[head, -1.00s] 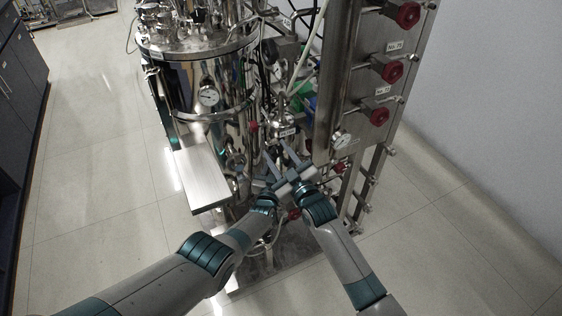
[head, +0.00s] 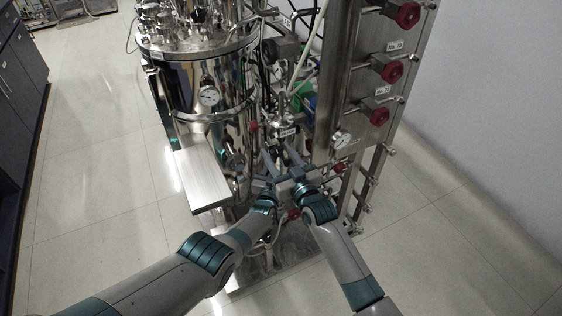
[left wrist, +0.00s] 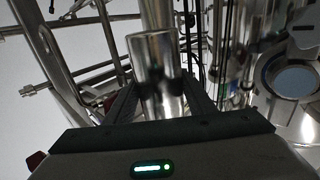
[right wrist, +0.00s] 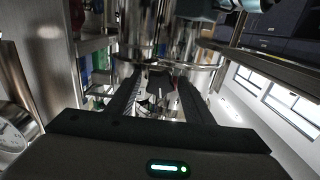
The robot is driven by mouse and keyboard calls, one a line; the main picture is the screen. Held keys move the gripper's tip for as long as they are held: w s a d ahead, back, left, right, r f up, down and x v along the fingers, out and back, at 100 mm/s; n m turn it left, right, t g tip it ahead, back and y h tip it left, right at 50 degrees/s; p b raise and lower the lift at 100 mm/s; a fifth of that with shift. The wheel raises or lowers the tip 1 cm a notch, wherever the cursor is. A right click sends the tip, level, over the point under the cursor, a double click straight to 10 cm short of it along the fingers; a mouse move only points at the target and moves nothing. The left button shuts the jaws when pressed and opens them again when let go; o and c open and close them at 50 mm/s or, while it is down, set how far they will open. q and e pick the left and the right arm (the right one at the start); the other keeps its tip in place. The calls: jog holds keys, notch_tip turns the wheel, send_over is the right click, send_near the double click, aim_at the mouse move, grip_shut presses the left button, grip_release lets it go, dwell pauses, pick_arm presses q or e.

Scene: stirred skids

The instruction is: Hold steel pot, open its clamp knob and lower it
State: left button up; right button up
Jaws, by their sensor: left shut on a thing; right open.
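The small steel pot (head: 283,127) with a white label sits low between the big tank and the valve panel in the head view. In the left wrist view, my left gripper (left wrist: 158,82) is shut on the shiny steel pot (left wrist: 153,55), with a finger on each side. In the head view my left gripper (head: 267,160) is just below the pot. My right gripper (head: 290,150) is beside it, its fingers pointing up at the pot. In the right wrist view, my right gripper (right wrist: 159,78) is open. The clamp knob cannot be made out clearly.
A large steel tank (head: 225,75) with a gauge stands left of the pot. A metal shelf plate (head: 203,183) juts out below it. A panel with red valve knobs (head: 389,71) stands to the right. Pipes crowd the pot; the floor in front is clear.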

jog(key=m, duration=0.5)
jog(key=shift+c, duration=0.6)
jog(key=c, duration=0.6)
jog(key=n, duration=0.4)
jog(key=shift+n, duration=0.4)
jog(key=shift+c, duration=0.7)
jog(key=shift+o, duration=0.7)
jog(key=n, duration=0.5)
